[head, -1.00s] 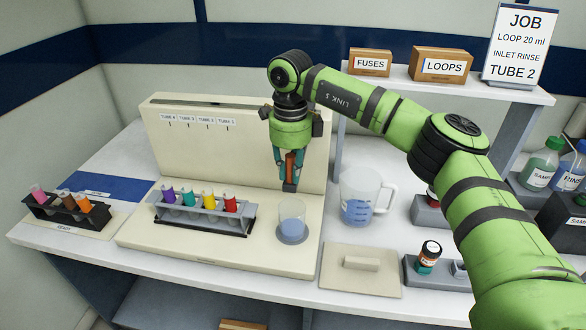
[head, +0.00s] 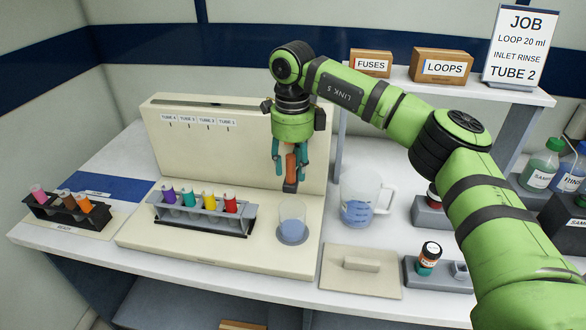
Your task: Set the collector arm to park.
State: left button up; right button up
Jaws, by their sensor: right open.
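My right gripper (head: 290,172) hangs fingers down in front of the right part of the cream machine's back panel (head: 240,152). Its teal fingers are open, one on each side of an upright orange piece with a dark lower end (head: 290,163), which looks like the collector arm. The gripper hides its upper part, and I cannot tell whether the fingers touch it. The dark end is above a small beaker of blue liquid (head: 292,222) on the machine's base. To the left stands a grey rack (head: 205,217) of purple, teal, yellow and red tubes, under labels TUBE 4 to TUBE 1.
A measuring jug (head: 362,200) stands just right of the machine, with a cream lid-like plate (head: 360,272) in front. A dark rack of tubes (head: 68,215) is at far left. A shelf (head: 480,90) with FUSES and LOOPS boxes and a job sign is behind my right arm.

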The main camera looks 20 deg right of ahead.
notch_tip(320, 180, up, 10)
jog(key=shift+r, duration=0.2)
dwell(0.4)
